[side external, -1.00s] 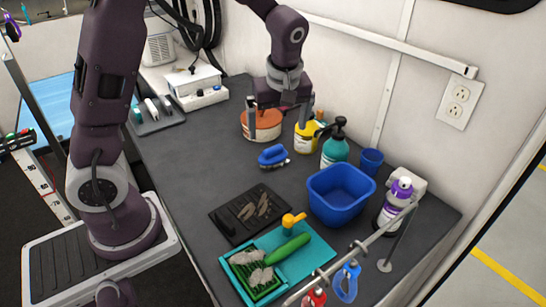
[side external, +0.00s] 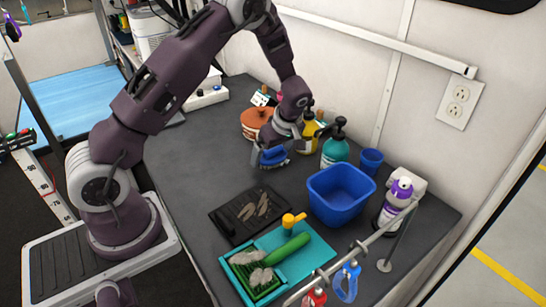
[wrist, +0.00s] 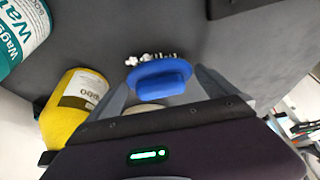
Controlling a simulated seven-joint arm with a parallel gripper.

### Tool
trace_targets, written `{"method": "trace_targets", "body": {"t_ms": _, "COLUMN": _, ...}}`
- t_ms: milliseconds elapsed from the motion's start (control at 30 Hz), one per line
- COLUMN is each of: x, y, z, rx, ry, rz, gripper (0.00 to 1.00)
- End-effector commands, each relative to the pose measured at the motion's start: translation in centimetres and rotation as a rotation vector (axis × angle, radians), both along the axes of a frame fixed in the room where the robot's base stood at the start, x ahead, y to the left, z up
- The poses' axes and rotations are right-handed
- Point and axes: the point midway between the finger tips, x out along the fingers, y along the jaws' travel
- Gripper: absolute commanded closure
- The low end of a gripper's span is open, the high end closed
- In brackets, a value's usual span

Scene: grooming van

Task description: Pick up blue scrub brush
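The blue scrub brush (side external: 272,157) sits on the dark table, left of the teal pump bottle. In the wrist view the brush (wrist: 160,78) shows its blue body, with whitish bristles along its far edge. My gripper (side external: 274,157) is down at the brush, with one finger on either side of it. In the wrist view the spread fingers of my gripper (wrist: 162,80) flank the brush closely. I cannot tell whether either finger touches it.
A teal bottle (side external: 335,150) and a yellow bottle (side external: 308,131) stand close to the right of my gripper. An orange-brown round container (side external: 254,124) is behind it. A blue basin (side external: 340,194) and a black mat (side external: 226,222) lie in front. The table left of the brush is clear.

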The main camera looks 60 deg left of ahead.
Motion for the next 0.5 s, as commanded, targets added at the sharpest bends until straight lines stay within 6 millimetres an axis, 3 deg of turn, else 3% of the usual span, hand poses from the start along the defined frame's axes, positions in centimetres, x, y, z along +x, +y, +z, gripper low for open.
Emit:
{"method": "trace_targets", "body": {"t_ms": 33, "x": -0.01, "y": 0.00, "z": 0.01, "rx": 0.000, "ry": 0.000, "rz": 0.000, "gripper": 0.16}}
{"method": "trace_targets", "body": {"t_ms": 200, "x": -0.01, "y": 0.00, "z": 0.03, "rx": 0.000, "ry": 0.000, "rz": 0.000, "gripper": 0.49}}
{"method": "trace_targets", "body": {"t_ms": 300, "x": 0.00, "y": 0.00, "z": 0.05, "rx": 0.000, "ry": 0.000, "rz": 0.000, "gripper": 0.64}}
{"method": "trace_targets", "body": {"t_ms": 500, "x": 0.01, "y": -0.01, "z": 0.22, "rx": 0.000, "ry": 0.000, "rz": 0.000, "gripper": 0.64}}
